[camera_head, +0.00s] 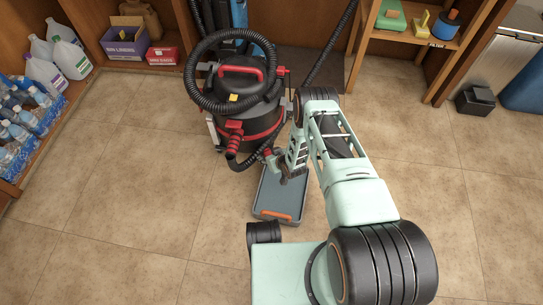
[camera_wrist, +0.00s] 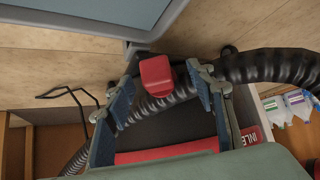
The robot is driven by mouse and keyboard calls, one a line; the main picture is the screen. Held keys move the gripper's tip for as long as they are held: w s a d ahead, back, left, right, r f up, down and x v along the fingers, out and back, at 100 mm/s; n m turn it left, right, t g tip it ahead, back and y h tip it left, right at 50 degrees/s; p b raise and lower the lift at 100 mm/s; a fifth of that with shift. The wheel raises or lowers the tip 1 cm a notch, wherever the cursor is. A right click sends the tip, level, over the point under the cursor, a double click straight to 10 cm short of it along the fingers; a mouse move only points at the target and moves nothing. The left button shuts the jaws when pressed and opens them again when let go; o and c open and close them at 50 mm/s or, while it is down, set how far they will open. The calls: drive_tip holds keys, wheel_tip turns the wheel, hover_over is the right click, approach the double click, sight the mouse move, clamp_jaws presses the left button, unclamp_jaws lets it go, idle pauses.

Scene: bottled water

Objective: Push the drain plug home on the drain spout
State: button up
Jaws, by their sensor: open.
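The red drain plug (camera_wrist: 155,76) shows in the wrist view as a blocky cap between the fingers, with a gap on each side. The drain spout behind it is mostly hidden, so I cannot tell how far the plug sits on it. My gripper (camera_wrist: 166,72) is open around the plug and does not visibly grip it. In the head view my gripper (camera_head: 276,164) is at the lower right side of the black and red shop vacuum (camera_head: 243,92). The plug cannot be made out there.
A grey tray (camera_head: 270,196) with an orange piece lies on the floor below my gripper. A black ribbed hose (camera_wrist: 275,66) passes close to the right finger. Shelves with water bottles (camera_head: 22,135) stand at the left.

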drive_tip(key=v, duration=1.1)
drive_tip(key=shift+s+d+r, duration=0.15)
drive_tip(key=shift+s+r, duration=0.05)
drive_tip(key=shift+r, duration=0.1)
